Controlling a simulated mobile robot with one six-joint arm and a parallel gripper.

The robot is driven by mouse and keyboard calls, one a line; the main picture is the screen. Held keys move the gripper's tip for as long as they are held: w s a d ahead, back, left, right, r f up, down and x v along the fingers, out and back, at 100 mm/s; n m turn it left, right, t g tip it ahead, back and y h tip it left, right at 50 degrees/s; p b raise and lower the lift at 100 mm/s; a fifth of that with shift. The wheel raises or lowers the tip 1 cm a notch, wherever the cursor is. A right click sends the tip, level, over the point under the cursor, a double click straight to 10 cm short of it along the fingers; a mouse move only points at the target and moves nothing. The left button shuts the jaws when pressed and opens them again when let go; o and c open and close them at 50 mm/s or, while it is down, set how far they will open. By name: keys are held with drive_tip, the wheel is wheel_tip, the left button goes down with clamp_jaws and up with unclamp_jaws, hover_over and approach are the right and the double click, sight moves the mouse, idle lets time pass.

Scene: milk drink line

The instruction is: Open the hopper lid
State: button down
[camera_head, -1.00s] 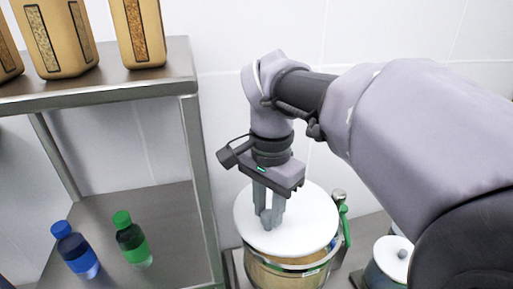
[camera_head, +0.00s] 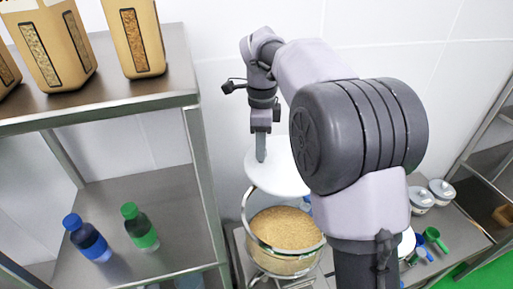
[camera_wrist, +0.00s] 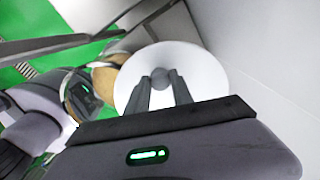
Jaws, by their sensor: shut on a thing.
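The white round hopper lid (camera_head: 272,176) is raised off the hopper (camera_head: 283,240) and held above and behind its rim. The hopper stands open, and tan grain shows inside its metal ring. My gripper (camera_head: 261,158) is shut on the lid's knob. In the wrist view the lid (camera_wrist: 205,75) fills the middle, and my gripper (camera_wrist: 163,82) has its fingers on both sides of the grey knob. My arm hides the right part of the lid in the head view.
A metal shelf (camera_head: 120,90) on the left holds grain bags (camera_head: 135,38) on top, and a blue bottle (camera_head: 87,238) and a green bottle (camera_head: 140,227) below. Lidded pots (camera_head: 441,190) and green scoops (camera_head: 436,238) are at the right. A white wall stands close behind.

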sight(268, 152)
drive_tip(key=shift+w+d+m+p, duration=0.5)
drive_tip(key=shift+w+d+m, duration=0.1)
drive_tip(key=shift+w, duration=0.3)
drive_tip(key=shift+w+d+m+p, duration=0.45)
drive_tip(key=shift+w+d+m, duration=0.15)
drive_tip(key=shift+w, duration=0.25)
drive_tip(key=c, duration=1.1)
unclamp_jaws()
wheel_tip(268, 152, up, 17)
drive_tip(key=p, duration=0.6)
drive_tip(key=shift+r, duration=0.2)
